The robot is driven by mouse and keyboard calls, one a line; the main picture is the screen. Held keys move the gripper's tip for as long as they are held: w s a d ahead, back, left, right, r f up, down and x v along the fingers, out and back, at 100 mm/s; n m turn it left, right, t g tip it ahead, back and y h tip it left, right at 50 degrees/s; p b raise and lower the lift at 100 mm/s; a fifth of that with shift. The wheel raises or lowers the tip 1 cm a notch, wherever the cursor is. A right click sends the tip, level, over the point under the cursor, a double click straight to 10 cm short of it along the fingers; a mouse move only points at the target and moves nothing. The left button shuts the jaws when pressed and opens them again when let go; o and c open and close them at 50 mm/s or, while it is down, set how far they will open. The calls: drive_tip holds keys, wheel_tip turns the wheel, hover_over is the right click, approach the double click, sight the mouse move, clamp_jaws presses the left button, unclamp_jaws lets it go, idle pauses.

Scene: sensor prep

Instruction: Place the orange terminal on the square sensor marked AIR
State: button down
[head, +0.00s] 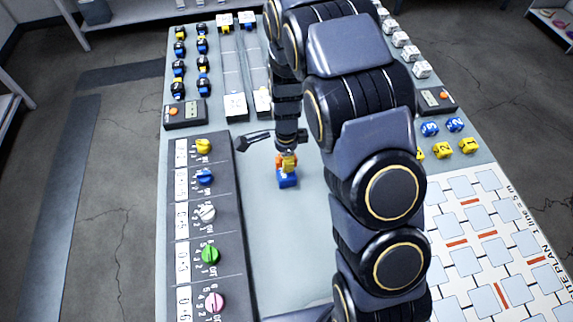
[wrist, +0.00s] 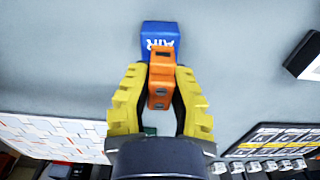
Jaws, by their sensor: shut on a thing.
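The square sensor is a blue block with white AIR lettering (wrist: 158,32), at the top of the wrist view. In the head view the blue sensor (head: 287,181) stands on the grey table, just in front of my gripper (head: 288,163). My gripper's yellow fingers (wrist: 160,76) are shut on the orange terminal (wrist: 160,92). The terminal's far end overlaps the lettered edge of the sensor in the wrist view. In the head view the terminal (head: 280,159) shows partly behind a finger, above the sensor. I cannot tell whether terminal and sensor touch.
A dark panel with coloured knobs (head: 209,228) lies left of the sensor. The table front of the sensor is clear.

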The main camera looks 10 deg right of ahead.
drive_tip(key=shift+f, duration=1.55)
drive_tip(key=shift+f, duration=0.15)
drive_tip(key=c, duration=1.1)
unclamp_jaws()
